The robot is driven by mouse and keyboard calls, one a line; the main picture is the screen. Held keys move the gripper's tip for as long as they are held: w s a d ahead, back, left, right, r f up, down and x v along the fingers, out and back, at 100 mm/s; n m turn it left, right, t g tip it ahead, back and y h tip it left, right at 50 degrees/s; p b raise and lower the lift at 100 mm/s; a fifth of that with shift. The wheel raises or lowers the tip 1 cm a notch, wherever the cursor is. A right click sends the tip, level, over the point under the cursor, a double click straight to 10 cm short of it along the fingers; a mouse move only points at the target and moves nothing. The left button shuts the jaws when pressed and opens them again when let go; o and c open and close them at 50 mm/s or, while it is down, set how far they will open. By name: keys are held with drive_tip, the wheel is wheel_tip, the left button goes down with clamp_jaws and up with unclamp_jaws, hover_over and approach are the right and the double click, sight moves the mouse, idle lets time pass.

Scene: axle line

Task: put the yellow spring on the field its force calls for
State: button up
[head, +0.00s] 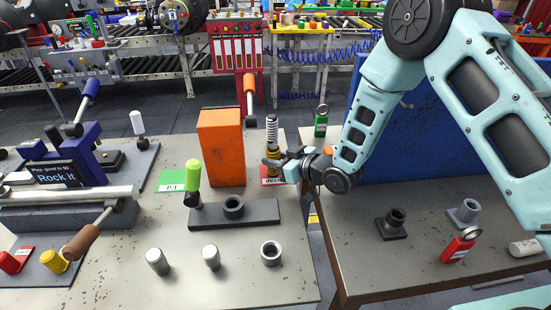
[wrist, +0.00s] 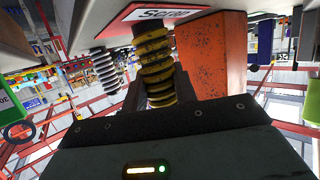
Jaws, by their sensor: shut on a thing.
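The yellow spring (head: 271,160) stands roughly upright over the red field marked Scrap (head: 271,181), just right of the orange block (head: 220,150). My gripper (head: 281,166) is shut on it from the right. In the wrist view, where the table is at the top, the yellow spring (wrist: 154,65) sits between my fingers. Its dark end is at the edge of the Scrap field (wrist: 160,11); I cannot tell whether it touches. A green field (head: 172,181) lies to the left of the orange block, its marking hard to read.
A grey spring (head: 271,130) stands close behind the yellow one and also shows in the wrist view (wrist: 105,70). The lime-handled lever (head: 193,178) and a dark plate with a socket (head: 255,212) are in front. Metal cylinders (head: 157,261) stand near the front edge. A blue panel (head: 405,135) rises at right.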

drive_tip(key=o, duration=1.1)
drive_tip(key=shift+f, duration=0.1)
drive_tip(key=shift+r, duration=0.25)
drive_tip(key=shift+s+d, duration=0.2)
drive_tip(key=shift+d, duration=0.1)
drive_tip(key=b+v, duration=0.3)
drive_tip(key=v, duration=0.8)
drive_tip(key=s+r+g+h, duration=0.3)
drive_tip(key=s, duration=0.6)
drive_tip(key=s+r+g+h, duration=0.3)
drive_tip(key=s+g, duration=0.1)
drive_tip(key=s, duration=0.6)
drive_tip(key=s+r+m+g+h, duration=0.1)
drive_tip(key=s+r+g+h, duration=0.2)
drive_tip(key=s, duration=0.6)
drive_tip(key=shift+s+d+h, duration=0.1)
drive_tip(key=shift+s+h, duration=0.25)
drive_tip(key=shift+h, duration=0.05)
